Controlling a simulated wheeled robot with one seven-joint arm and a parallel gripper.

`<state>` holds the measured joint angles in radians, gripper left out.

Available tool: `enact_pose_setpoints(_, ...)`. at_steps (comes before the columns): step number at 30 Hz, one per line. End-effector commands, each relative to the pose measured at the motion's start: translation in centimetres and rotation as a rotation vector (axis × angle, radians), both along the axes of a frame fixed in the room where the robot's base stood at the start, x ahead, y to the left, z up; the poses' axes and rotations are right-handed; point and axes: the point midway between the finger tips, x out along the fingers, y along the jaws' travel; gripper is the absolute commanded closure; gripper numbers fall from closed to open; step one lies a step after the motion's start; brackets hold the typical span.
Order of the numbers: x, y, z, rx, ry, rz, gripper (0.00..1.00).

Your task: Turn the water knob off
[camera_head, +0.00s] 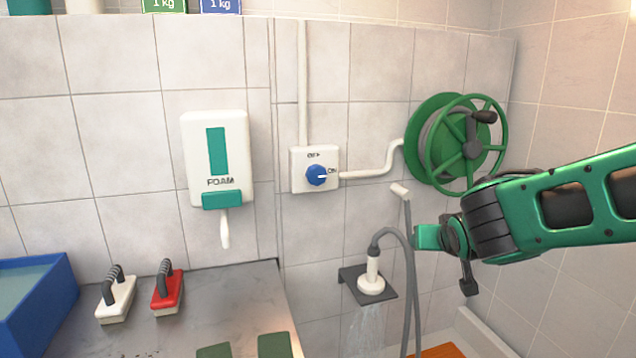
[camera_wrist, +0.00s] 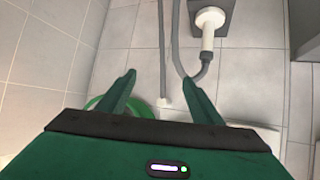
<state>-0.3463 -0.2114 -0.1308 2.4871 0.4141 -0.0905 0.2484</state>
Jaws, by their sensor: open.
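The water knob (camera_head: 317,175) is a blue dial on a white wall box (camera_head: 299,157) marked OFF at the top and ON at the right. Its white pointer faces right, toward ON. My gripper (camera_head: 428,238) is to the right of the knob and lower, apart from it, in front of the wall near the hose. In the wrist view my gripper (camera_wrist: 158,80) shows two spread green fingers with nothing held between them. The knob is not visible in the wrist view. Water sprays down from the shower head (camera_head: 371,284).
A green hose reel (camera_head: 435,150) is on the wall above my gripper, and a grey hose (camera_head: 411,270) hangs beside it. A foam dispenser (camera_head: 217,150) is left of the knob. A white brush (camera_head: 116,297) and a red brush (camera_head: 167,290) stand on the counter (camera_head: 225,290).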

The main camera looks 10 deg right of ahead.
Motion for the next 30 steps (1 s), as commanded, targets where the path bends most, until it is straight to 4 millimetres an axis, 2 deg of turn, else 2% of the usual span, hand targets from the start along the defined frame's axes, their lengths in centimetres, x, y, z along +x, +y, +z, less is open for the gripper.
enact_pose_setpoints(1, 1.7, 2.8, 1.0, -0.011, -0.069, 0.055, 0.40)
enact_pose_setpoints(3, 3.7, 6.5, 2.9, -0.018, -0.179, 0.127, 0.40)
enact_pose_setpoints(6, 5.5, 12.1, 5.5, -0.017, -0.325, 0.233, 0.40)
enact_pose_setpoints(9, 6.1, 16.9, 7.7, -0.005, -0.442, 0.323, 0.40)
enact_pose_setpoints(12, 6.0, 20.3, 9.2, 0.009, -0.523, 0.388, 0.40)
enact_pose_setpoints(15, 5.9, 22.1, 10.0, 0.018, -0.567, 0.423, 0.40)
enact_pose_setpoints(20, 6.6, 22.8, 10.4, 0.021, -0.583, 0.433, 0.40)
enact_pose_setpoints(30, 12.1, 23.7, 10.3, 0.020, -0.582, 0.430, 0.40)
